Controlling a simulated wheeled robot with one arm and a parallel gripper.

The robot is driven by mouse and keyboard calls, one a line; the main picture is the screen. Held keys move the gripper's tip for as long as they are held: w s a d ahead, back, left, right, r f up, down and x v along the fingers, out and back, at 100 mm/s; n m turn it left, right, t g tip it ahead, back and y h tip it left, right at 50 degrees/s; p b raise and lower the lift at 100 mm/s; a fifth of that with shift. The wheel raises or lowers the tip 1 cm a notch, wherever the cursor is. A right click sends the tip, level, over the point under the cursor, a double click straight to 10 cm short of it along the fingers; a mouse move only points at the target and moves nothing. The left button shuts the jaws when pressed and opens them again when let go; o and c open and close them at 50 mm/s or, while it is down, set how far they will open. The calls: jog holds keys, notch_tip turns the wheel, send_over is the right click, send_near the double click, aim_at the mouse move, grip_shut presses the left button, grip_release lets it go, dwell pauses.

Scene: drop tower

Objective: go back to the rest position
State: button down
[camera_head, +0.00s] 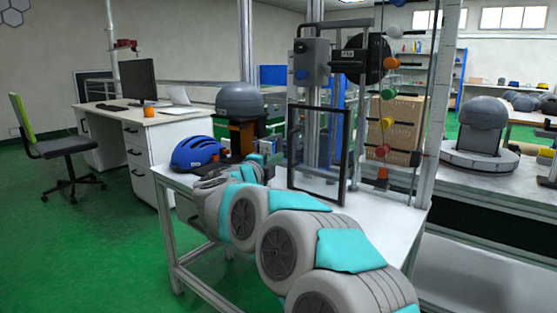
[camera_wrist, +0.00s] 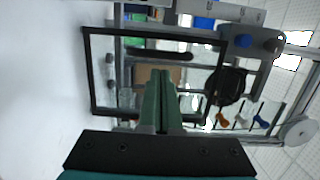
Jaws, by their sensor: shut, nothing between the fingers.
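In the wrist view, my gripper (camera_wrist: 160,75) has its two green fingers together with nothing between them. The fingers point toward the drop tower (camera_head: 325,110), in front of its black-framed clear panel (camera_wrist: 98,75). That panel also shows upright at the tower's front in the head view (camera_head: 289,155). My arm reaches over the white table (camera_head: 395,222) from the lower right.
A blue helmet (camera_head: 195,152) lies on the table left of my arm. A grey dome (camera_head: 240,100) stands behind it. A desk (camera_head: 145,125) and office chair (camera_head: 55,145) are at the left. Another bench with a domed device (camera_head: 483,125) stands at the right. Green floor (camera_head: 90,240) is clear at the left.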

jog(key=s+a+r+n+y, duration=0.3)
jog(key=s+a+n+y, duration=0.75)
jog(key=n+y, duration=0.4)
jog(key=s+d+f+n+g+h, duration=0.1)
jog(key=s+d+f+n+g, duration=0.35)
jog(key=s+f, duration=0.4)
jog(key=s+d+f+n+g, duration=0.3)
jog(key=s+d+f+g, duration=0.15)
jog(key=s+f, duration=0.4)
jog(key=s+d+f+g+h, duration=0.2)
jog(key=s+d, duration=0.4)
jog(key=s, duration=0.3)
jog(key=s+d+f+g+h, duration=0.1)
jog(key=s+d+f+g, duration=0.3)
jog(key=s, duration=0.6)
jog(key=s+d+f+n+g+h, duration=0.1)
jog(key=s+d+f+g+h, duration=0.1)
jog(key=s+d+f, duration=0.3)
jog(key=s+d+g, duration=0.1)
jog(key=s+d, duration=0.3)
jog(key=s, duration=0.1)
jog(key=shift+s+d+f+h, duration=0.15)
jog(key=shift+d+f+h, duration=0.1)
jog(key=shift+f+h, duration=0.15)
